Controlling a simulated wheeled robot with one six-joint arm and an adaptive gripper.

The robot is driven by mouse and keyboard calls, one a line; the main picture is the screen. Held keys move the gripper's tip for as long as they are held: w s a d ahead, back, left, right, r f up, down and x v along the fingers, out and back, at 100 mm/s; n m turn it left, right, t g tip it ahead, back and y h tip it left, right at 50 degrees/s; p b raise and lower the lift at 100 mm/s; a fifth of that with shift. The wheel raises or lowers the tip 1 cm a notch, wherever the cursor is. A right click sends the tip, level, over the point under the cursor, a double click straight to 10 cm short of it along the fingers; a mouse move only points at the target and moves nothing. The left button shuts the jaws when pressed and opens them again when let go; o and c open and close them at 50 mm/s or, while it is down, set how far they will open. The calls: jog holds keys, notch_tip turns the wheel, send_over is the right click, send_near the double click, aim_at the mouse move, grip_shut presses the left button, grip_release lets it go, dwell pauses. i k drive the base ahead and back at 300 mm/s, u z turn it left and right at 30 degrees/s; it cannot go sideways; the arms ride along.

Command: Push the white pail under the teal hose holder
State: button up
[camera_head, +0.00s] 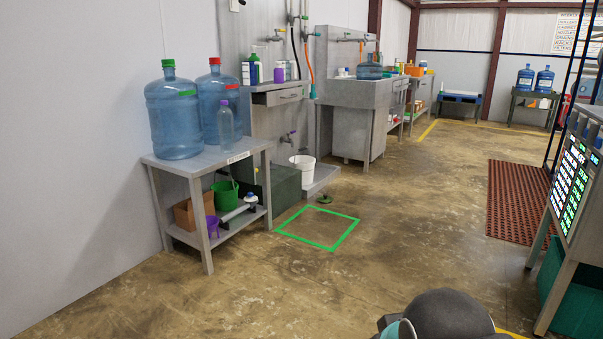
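The white pail (302,168) is small and far off in the head view. It stands upright on a low grey ledge (322,178) at the wall, beside a dark green box. Above it are wall taps and hoses. An orange hose (309,62) hangs to the right of the pail with a small teal piece (313,91) at its lower end. I cannot tell for certain whether this is the teal hose holder. A dark rounded part of my arm shows at the bottom edge; my gripper's fingers are not in view.
A grey table (225,157) with large blue jugs (172,113) stands at left. A green square outline (317,228) marks the floor before the ledge, with a small green object (324,198) near it. A red mat (517,200) lies at right. The middle floor is open.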

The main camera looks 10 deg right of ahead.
aim_at(302, 165)
jog(key=z, duration=0.4)
jog(key=i, duration=2.15)
jog(key=z, duration=0.4)
jog(key=i, duration=1.9)
jog(key=u, duration=0.65)
jog(key=i, duration=2.1)
jog(key=u, duration=0.75)
jog(key=i, duration=0.35)
